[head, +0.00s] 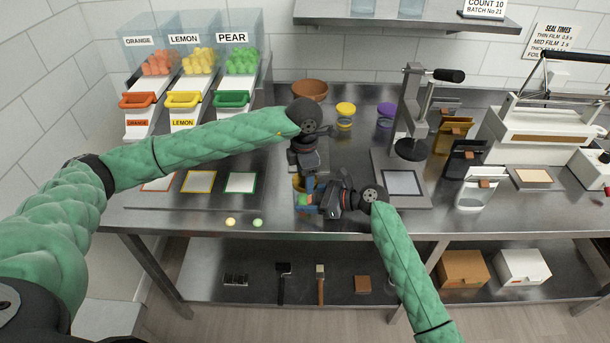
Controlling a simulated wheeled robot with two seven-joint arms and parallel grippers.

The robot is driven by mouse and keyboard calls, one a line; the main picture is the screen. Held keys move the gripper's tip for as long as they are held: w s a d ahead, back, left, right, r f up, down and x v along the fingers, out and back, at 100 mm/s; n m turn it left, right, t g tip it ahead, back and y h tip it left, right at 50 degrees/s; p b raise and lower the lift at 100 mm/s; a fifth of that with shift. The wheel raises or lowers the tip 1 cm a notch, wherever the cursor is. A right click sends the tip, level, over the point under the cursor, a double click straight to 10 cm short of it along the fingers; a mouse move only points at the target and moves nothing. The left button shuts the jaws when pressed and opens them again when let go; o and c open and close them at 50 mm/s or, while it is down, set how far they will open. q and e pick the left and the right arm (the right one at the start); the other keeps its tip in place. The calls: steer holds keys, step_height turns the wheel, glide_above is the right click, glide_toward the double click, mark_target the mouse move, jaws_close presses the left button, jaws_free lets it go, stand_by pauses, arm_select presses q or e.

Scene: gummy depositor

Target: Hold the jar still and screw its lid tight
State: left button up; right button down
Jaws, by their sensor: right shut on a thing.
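The jar (303,201) stands near the front edge of the steel bench, with green and orange colours showing low on it. My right gripper (316,199) comes in from the right, low down, and is shut on the jar's side. My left gripper (306,182) points down from above, directly over the jar. Its fingertips overlap the jar's top, and the picture is too small to tell whether they are closed. The lid is mostly hidden by my two grippers, so I cannot tell how it sits.
Behind stand a brown bowl (310,90), a yellow-lidded jar (345,114) and a purple-lidded jar (386,114). A lever press (412,149) stands close on the right. Two loose gummies (230,222) lie near the front edge at left. Colour-framed mats (200,182) lie at left.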

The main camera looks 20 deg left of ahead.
mark_target(304, 179)
arm_select(q)
steer(key=c, duration=0.8)
steer(key=o, duration=1.6)
steer(key=shift+m, duration=0.4)
step_height(304, 179, up, 12)
steer(key=shift+a, duration=0.1)
arm_select(e)
steer(key=c, duration=1)
jaws_free()
steer(key=o, duration=0.8)
